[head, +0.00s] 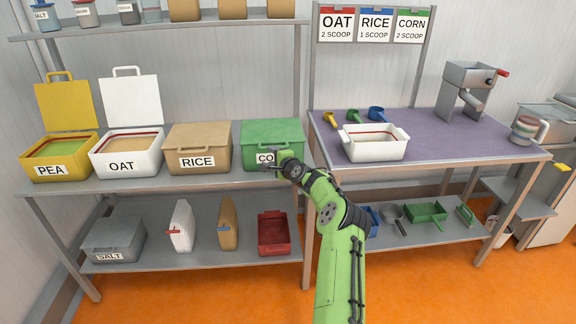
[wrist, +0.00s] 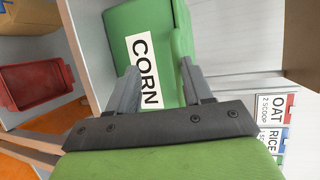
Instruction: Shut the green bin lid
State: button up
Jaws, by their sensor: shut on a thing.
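The green bin (head: 287,155) stands on the shelf at the right end of the bin row, with a CORN label on its front. Its green lid (head: 272,131) lies flat over the top and looks down. In the wrist view the bin (wrist: 155,20) appears turned on its side, with the lid edge (wrist: 181,35) at its right. My gripper (head: 277,157) is at the bin's front, partly covering the label. In the wrist view its fingers (wrist: 158,67) straddle the lid's front edge area. The exact spot gripped is hard to see.
The tan RICE bin (head: 199,148) stands shut close to the left. The white OAT bin (head: 128,154) and yellow PEA bin (head: 58,158) stand open. A purple table (head: 440,139) with a white tub (head: 374,147) is at the right, and a shelf post (head: 303,90) is close by.

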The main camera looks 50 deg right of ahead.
jog(key=p+v, duration=0.2)
jog(key=v, duration=1.1)
jog(key=shift+s+r, duration=0.25)
jog(key=shift+s, duration=0.1)
jog(key=shift+a, duration=0.1)
jog(key=a+r+n+g+y+p, duration=0.2)
jog(key=a+r+n, duration=0.25)
jog(key=a, duration=0.55)
jog(key=a+r+n+g+y+p, duration=0.1)
jog(key=a+r+n+g, duration=0.15)
jog(key=a+n, duration=0.45)
jog(key=a+r+n+g+y+p, duration=0.15)
jog(key=a+r, duration=0.25)
jog(key=a, duration=0.8)
jog(key=s+a+r+n+g+p, duration=0.1)
jog(key=s+a+r+n+p, duration=0.15)
jog(key=s+a+r, duration=0.35)
jog(key=s+a+r+n+g+p, duration=0.1)
jog(key=s+a+n, duration=0.3)
jog(key=s, duration=0.4)
jog(key=s+a+n+p, duration=0.1)
jog(key=s, duration=0.6)
jog(key=s+a+r+n+g+p, duration=0.1)
jog(key=s+n, duration=0.1)
jog(key=s, duration=0.5)
jog(key=shift+s+a+r, duration=0.25)
jog(key=shift+s+r, duration=0.1)
jog(key=shift+s, duration=0.05)
